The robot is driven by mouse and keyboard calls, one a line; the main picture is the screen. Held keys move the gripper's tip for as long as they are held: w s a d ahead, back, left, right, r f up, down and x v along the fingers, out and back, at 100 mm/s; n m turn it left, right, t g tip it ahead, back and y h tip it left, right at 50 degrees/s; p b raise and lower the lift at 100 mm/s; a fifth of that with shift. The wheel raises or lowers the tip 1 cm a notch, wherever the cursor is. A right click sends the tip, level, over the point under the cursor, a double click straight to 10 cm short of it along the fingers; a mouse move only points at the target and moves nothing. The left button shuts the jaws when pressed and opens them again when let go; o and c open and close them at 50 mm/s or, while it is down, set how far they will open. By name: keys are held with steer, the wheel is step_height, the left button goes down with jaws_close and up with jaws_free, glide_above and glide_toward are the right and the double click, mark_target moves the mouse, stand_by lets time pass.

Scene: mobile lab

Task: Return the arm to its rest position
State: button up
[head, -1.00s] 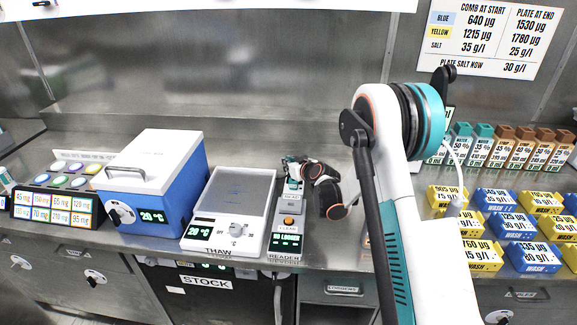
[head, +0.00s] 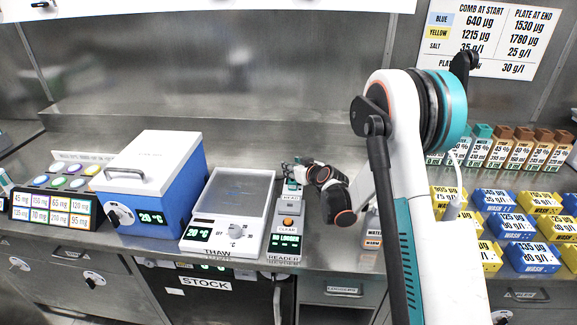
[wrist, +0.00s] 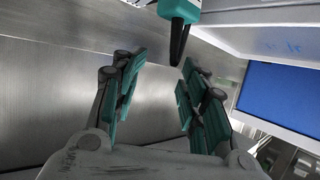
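My arm (head: 412,190) rises in the right half of the head view, its large teal-ringed joint above the bench. Its wrist end reaches back to the left, and my gripper (head: 294,168) is small there, above the back of the reader. In the wrist view my gripper (wrist: 160,85) has its two teal-padded fingers spread apart, with nothing held between them. A teal and black pointed tool (wrist: 180,25) shows beyond the fingertips at the top, apart from the pads.
The reader (head: 287,225) stands beside the thaw plate (head: 228,205) and a blue-sided box (head: 155,185). Blue and yellow wash boxes (head: 515,225) and labelled bottles (head: 510,150) crowd the right. A back wall (head: 220,70) rises behind.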

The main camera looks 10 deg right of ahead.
steer(key=s+a+r+m+g, duration=0.1)
steer(key=s+r+g, duration=0.1)
steer(key=s+r, duration=0.8)
steer(key=s+a+r+g, duration=0.1)
steer(key=s+r, duration=0.5)
steer(key=s, duration=0.7)
steer(key=s+d+m+g+h, duration=0.2)
steer(key=s+h, duration=0.1)
steer(key=s, duration=2.1)
steer(key=shift+s+g+h, duration=0.15)
steer(key=shift+g+h, duration=0.15)
steer(key=shift+g, duration=0.1)
steer(key=shift+o, duration=0.2)
steer(key=shift+r, duration=0.1)
